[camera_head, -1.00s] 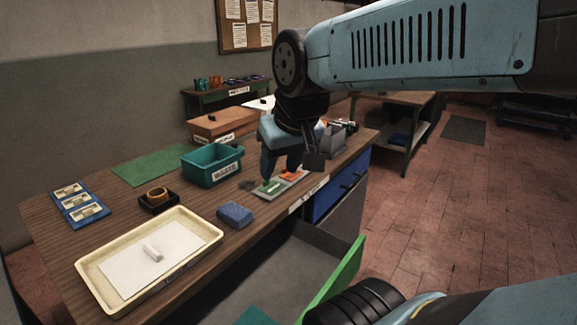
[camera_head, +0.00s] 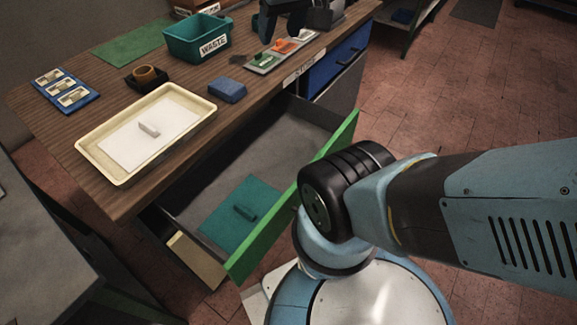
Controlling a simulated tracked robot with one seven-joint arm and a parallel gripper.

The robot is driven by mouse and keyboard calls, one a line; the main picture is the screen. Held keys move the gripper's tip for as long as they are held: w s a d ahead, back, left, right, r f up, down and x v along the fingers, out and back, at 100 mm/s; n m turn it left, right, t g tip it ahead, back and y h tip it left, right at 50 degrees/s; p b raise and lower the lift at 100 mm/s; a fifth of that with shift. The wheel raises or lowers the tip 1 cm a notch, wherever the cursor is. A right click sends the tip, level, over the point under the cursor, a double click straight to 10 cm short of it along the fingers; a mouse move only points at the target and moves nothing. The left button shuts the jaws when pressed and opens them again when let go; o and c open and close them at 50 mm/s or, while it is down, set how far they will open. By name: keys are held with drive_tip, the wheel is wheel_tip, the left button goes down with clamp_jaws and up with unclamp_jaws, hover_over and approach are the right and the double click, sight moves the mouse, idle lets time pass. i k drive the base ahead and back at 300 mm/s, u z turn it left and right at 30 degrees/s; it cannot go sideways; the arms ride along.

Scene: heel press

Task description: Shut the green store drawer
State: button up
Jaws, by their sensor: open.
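The green store drawer is pulled well out from under the wooden workbench. Its green front panel (camera_head: 285,208) faces the lower right, and its grey inside is in plain view.
The bench top holds a cream tray (camera_head: 86,153), a blue block (camera_head: 227,90), a teal waste bin (camera_head: 190,50) and a panel with coloured switches (camera_head: 262,67). A blue drawer (camera_head: 338,62) beside the green one is shut. Open brick floor (camera_head: 450,100) lies to the right.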

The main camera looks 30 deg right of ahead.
sight(290, 132)
drive_tip(key=z, duration=0.1)
drive_tip(key=k, duration=0.5)
drive_tip(key=z, duration=0.55)
drive_tip(key=k, duration=1.3)
drive_tip(key=u, duration=0.8)
drive_tip(key=i, duration=1.05)
drive_tip(key=z, duration=0.05)
